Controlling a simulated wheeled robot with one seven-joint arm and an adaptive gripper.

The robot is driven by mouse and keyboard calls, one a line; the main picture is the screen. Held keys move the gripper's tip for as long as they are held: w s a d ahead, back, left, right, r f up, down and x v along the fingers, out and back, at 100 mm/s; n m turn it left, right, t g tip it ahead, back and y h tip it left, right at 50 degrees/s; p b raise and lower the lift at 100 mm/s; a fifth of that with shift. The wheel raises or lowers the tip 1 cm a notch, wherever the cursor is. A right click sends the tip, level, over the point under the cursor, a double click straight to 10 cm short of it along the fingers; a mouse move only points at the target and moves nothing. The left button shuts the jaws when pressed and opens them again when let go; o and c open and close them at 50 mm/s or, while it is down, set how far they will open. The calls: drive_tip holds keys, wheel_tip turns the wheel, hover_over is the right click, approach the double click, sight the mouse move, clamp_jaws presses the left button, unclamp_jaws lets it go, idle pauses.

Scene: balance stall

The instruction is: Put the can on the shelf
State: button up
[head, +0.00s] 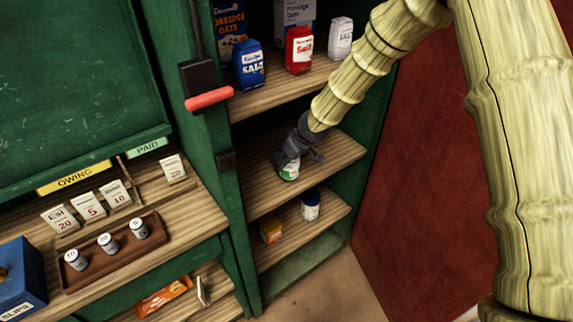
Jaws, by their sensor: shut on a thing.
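A white and green can (290,173) is at the front part of the middle shelf (338,155) of the green cabinet. My gripper (294,161) is shut on it from above and hides its upper part. I cannot tell whether the can's base touches the shelf board or is slightly above it.
A blue salt pack (248,66), a red salt pack (299,50) and a white pack (340,38) stand on the shelf above. The middle shelf looks clear right of my gripper.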

drive_tip(key=shift+f, duration=1.6)
drive_tip(key=shift+a+f, duration=0.1)
drive_tip(key=shift+f, duration=0.05)
drive_tip(key=o, duration=1.2)
drive_tip(key=shift+o, duration=0.2)
drive_tip(key=shift+s, duration=0.1)
drive_tip(key=shift+r, duration=0.2)
drive_tip(key=v, duration=1.2)
